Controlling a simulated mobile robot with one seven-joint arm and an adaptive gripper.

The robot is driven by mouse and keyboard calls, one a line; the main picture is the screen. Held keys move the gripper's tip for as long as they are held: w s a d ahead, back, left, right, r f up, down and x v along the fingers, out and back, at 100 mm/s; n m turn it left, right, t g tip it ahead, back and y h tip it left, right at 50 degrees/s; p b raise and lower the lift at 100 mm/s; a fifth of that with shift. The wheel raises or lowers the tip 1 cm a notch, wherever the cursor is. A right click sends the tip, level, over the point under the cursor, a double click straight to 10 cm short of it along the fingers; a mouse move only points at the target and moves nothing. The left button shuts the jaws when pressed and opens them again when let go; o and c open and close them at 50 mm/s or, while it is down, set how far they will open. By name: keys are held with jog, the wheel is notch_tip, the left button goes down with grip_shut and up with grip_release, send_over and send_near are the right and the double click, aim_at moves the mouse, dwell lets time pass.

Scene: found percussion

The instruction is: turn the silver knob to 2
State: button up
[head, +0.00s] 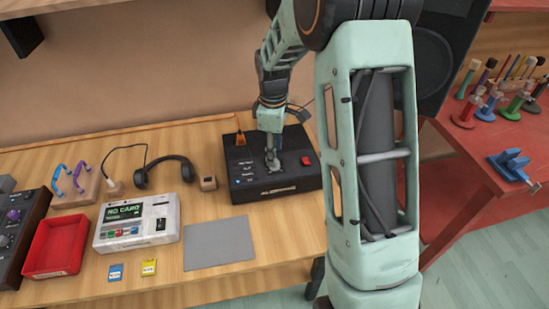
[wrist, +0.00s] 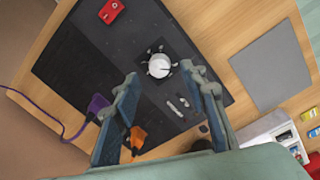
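The silver knob (wrist: 159,66) is round and pale, on the top of a black box (wrist: 95,55). Small marks surround it, too small to read, and a thin dark line lies on its right part. In the wrist view my gripper (wrist: 160,74) is open, with one finger on each side of the knob's line of sight. The fingers look empty; whether they touch the knob I cannot tell. In the head view my gripper (head: 272,161) points down over the middle of the black box (head: 300,182) and hides the knob.
A red button (head: 306,160) sits right of my gripper on the box. An orange piece (head: 240,138) and a purple plug (wrist: 98,104) are at the box's edge. A grey mat (head: 219,243), a card device (head: 137,222) and headphones (head: 166,172) lie left on the wooden table.

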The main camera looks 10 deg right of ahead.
jog(key=shift+w+f, duration=0.1)
jog(key=shift+f, duration=1.9)
jog(key=shift+c, duration=0.7)
grip_shut()
